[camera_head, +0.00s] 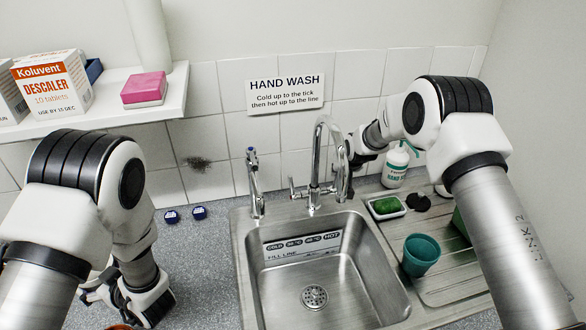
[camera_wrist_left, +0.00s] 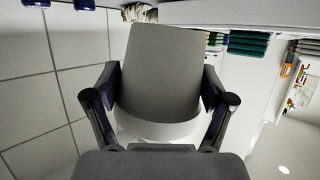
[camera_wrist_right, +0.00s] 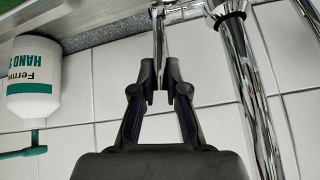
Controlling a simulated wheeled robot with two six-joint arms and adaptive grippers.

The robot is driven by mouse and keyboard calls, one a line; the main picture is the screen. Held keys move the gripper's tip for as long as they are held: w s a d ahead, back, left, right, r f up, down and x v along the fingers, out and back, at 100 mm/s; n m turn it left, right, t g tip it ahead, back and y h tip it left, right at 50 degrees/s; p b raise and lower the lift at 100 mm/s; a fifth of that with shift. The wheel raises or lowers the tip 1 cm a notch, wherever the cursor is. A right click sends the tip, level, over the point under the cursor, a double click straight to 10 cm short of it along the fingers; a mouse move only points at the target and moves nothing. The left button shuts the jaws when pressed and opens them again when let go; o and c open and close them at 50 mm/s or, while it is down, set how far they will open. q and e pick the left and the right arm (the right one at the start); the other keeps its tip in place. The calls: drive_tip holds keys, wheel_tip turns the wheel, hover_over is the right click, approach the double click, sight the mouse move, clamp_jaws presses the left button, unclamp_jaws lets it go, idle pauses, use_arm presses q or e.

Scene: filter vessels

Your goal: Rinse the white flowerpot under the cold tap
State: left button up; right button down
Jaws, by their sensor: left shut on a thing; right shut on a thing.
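My left gripper (camera_wrist_left: 160,105) is shut on a tapered pot (camera_wrist_left: 165,72), grey in shadow with a white rim band. My right gripper (camera_wrist_right: 160,92) is shut on a thin chrome lever (camera_wrist_right: 159,40) beside the mixer tap. In the head view it is partly hidden behind the curved spout (camera_head: 318,150). A smaller chrome tap (camera_head: 254,185) with a bluish top stands left of the mixer. No water stream shows.
The steel sink (camera_head: 385,285) is empty, with a label panel on its back wall. On the right are a green cup (camera_head: 420,254), a sponge dish (camera_head: 386,207) and a soap bottle (camera_head: 395,167). A shelf (camera_head: 120,108) overhangs the left.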

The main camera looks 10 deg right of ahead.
drive_tip(key=c, duration=1.2)
unclamp_jaws()
drive_tip(key=shift+w, duration=0.1)
drive_tip(key=v, duration=1.2)
drive_tip(key=shift+f, duration=0.1)
